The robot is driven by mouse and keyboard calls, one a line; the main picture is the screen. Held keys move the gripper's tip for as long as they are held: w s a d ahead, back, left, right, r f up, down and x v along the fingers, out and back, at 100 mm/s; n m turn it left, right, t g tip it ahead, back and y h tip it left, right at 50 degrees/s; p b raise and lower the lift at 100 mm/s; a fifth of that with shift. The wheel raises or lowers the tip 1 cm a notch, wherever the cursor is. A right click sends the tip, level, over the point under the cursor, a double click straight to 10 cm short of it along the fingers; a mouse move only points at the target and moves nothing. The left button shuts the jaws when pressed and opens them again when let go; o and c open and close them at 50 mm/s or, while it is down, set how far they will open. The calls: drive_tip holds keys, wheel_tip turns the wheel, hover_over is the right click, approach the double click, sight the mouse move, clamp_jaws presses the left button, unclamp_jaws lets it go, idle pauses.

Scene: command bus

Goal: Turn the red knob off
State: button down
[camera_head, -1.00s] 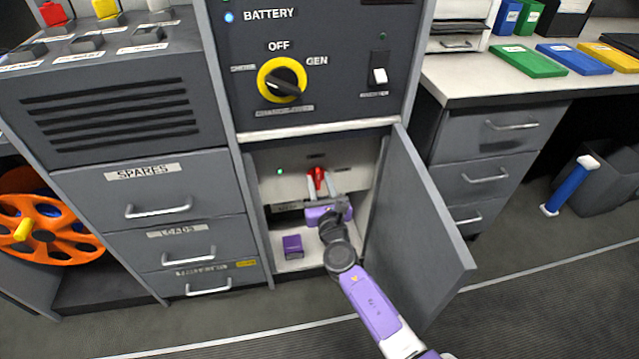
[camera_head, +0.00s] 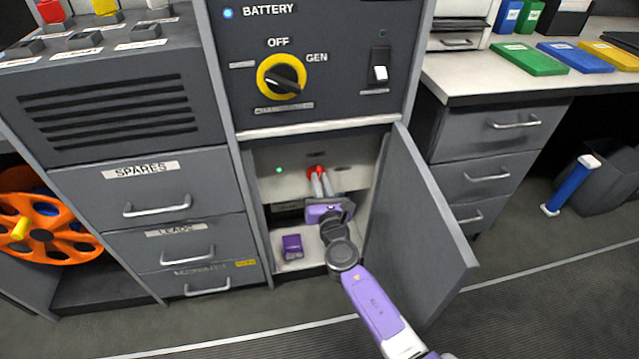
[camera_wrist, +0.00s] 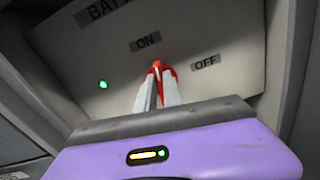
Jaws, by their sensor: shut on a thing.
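The red knob (camera_head: 316,171) is on the light panel inside the open lower cabinet. The wrist view also shows the red knob (camera_wrist: 168,72), with a pale mark pointing up, close to the ON label (camera_wrist: 145,42). The OFF label (camera_wrist: 205,62) is to its right. My gripper (camera_head: 318,183) reaches into the cabinet and is shut on the knob, one pale finger on each side. The fingers hide much of the knob. A green light (camera_wrist: 103,85) glows on the panel, left of the knob.
The grey cabinet door (camera_head: 415,225) stands open just right of my arm. A small purple box (camera_head: 292,246) sits on the cabinet floor at left. Above is a yellow-ringed dial (camera_head: 281,77). Drawers (camera_head: 150,195) flank the cabinet at left.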

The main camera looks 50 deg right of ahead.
drive_tip(key=shift+s+d+f+m+b, duration=0.15)
drive_tip(key=shift+m+b, duration=1.15)
drive_tip(key=shift+m, duration=1.35)
drive_tip(key=shift+s+d+f+m+b, duration=0.1)
drive_tip(key=shift+f+m+b, duration=0.2)
drive_tip(key=shift+m+b, duration=1.7)
drive_tip(key=shift+s+d+f+m+b, duration=0.15)
drive_tip(key=shift+m+b, duration=0.5)
drive_tip(key=shift+m, duration=2.6)
drive_tip(key=shift+w+m, duration=0.1)
drive_tip(key=shift+m, duration=0.2)
drive_tip(key=c, duration=1.5)
unclamp_jaws()
